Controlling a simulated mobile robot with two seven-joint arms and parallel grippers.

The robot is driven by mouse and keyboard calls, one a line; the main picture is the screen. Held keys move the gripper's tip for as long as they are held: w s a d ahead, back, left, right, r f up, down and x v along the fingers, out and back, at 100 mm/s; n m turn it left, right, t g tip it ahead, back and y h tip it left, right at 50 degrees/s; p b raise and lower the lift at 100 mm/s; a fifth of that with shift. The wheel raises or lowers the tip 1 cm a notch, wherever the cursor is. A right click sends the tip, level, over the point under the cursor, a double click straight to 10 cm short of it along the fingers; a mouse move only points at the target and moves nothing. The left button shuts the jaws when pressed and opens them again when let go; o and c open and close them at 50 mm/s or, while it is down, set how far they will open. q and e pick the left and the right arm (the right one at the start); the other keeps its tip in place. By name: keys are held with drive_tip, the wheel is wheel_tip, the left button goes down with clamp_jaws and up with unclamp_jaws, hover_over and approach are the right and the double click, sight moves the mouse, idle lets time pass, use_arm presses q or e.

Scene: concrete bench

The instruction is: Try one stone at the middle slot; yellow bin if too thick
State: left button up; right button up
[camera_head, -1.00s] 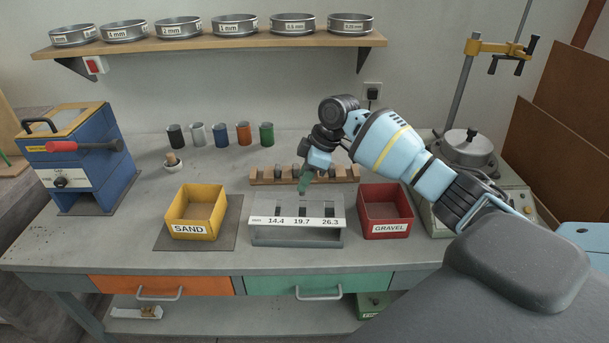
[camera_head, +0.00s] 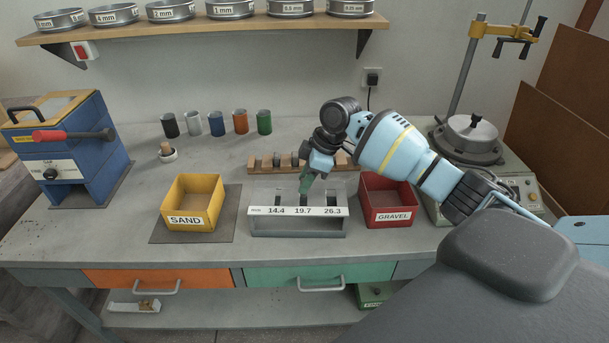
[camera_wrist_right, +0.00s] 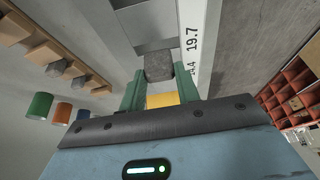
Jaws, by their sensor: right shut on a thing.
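My right gripper (camera_head: 305,186) is shut on a grey stone, with its green fingers pointing down just over the middle slot of the grey gauge (camera_head: 297,229). The gauge's label reads 14.4, 19.7 and 26.3; the middle slot is marked 19.7. In the right wrist view the blocky stone (camera_wrist_right: 158,67) sits between the fingertips (camera_wrist_right: 160,88), beside the white label strip. I cannot tell whether the stone touches the slot. The yellow bin (camera_head: 193,221), labelled SAND, stands left of the gauge. My left gripper is not in view.
A red GRAVEL bin (camera_head: 389,216) stands close right of the gauge. A wooden rack (camera_head: 263,170) with several stones lies behind it. Several coloured cups stand farther back left; a blue machine (camera_head: 72,150) is at far left. The bench front left is clear.

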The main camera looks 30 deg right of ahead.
drive_tip(key=shift+f, duration=0.15)
idle(0.6)
drive_tip(key=shift+f, duration=1)
idle(1.5)
idle(0.4)
drive_tip(key=o, duration=1.1)
drive_tip(key=shift+c, duration=0.2)
drive_tip(key=v, duration=0.7)
drive_tip(key=shift+r, duration=0.4)
drive_tip(key=shift+s+d, duration=0.1)
